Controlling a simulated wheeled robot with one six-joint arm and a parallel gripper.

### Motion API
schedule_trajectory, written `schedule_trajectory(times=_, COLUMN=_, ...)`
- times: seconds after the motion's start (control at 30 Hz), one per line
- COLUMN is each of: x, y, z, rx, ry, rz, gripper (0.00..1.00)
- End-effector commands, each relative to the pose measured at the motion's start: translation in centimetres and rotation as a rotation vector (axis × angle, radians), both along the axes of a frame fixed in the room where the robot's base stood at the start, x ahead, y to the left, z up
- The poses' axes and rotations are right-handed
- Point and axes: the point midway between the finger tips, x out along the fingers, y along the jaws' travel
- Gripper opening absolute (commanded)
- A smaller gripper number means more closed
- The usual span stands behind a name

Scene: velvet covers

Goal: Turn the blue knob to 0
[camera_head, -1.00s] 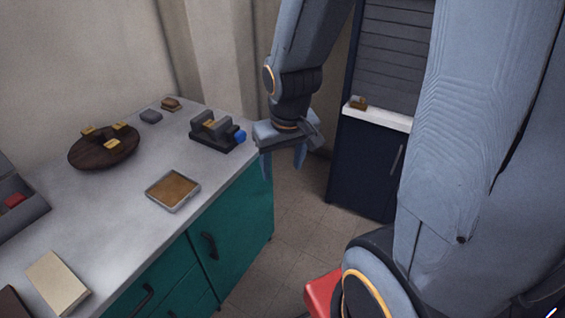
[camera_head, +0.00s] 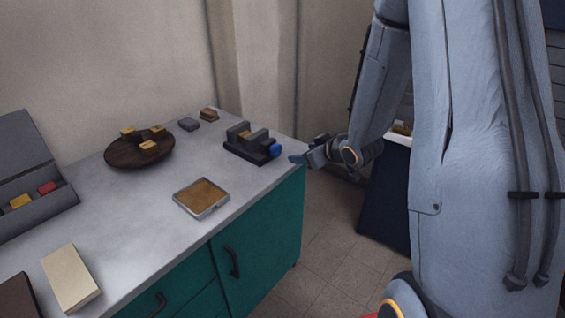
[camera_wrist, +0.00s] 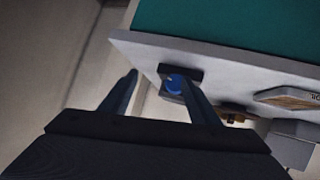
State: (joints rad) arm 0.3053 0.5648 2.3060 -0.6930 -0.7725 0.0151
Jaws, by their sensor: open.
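The blue knob (camera_head: 276,151) is on the right end of a dark grey block-shaped device (camera_head: 247,147) near the right edge of the counter. In the wrist view the knob (camera_wrist: 174,85) shows as a round blue face with a small pale mark; I cannot read any numbers. My gripper (camera_head: 298,158) is just right of the knob, pointing left toward it, apart from it as far as I can tell. In the wrist view my gripper (camera_wrist: 163,84) is open and empty, with the knob seen between its fingers, nearer the right one.
The grey counter (camera_head: 130,235) has teal cabinets below. It holds a shallow tray (camera_head: 202,197), a round dark wooden board (camera_head: 122,156) with several yellowish blocks, a cream book (camera_head: 70,278) and an open grey case (camera_head: 30,205). A dark cabinet (camera_head: 388,205) stands right, behind my arm.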

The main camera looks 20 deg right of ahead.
Motion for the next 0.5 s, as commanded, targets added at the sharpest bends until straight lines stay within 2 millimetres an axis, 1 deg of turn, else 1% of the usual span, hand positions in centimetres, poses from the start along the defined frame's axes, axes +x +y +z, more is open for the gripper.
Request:
schedule_trajectory(times=0.03, x=0.9, y=-0.2, z=-1.8, rx=0.031, ry=-0.055, rz=0.040, gripper=0.56)
schedule_trajectory(times=0.1, x=1.8, y=0.2, z=-2.6, rx=0.084, ry=-0.148, rz=0.108, gripper=0.56)
schedule_trajectory(times=0.2, x=2.1, y=0.6, z=-3.4, rx=0.169, ry=-0.268, rz=0.192, gripper=0.56)
schedule_trajectory(times=0.33, x=1.4, y=0.9, z=-3.8, rx=0.268, ry=-0.388, rz=0.273, gripper=0.56)
schedule_trajectory(times=0.5, x=0.6, y=1.0, z=-3.6, rx=0.340, ry=-0.467, rz=0.322, gripper=0.56)
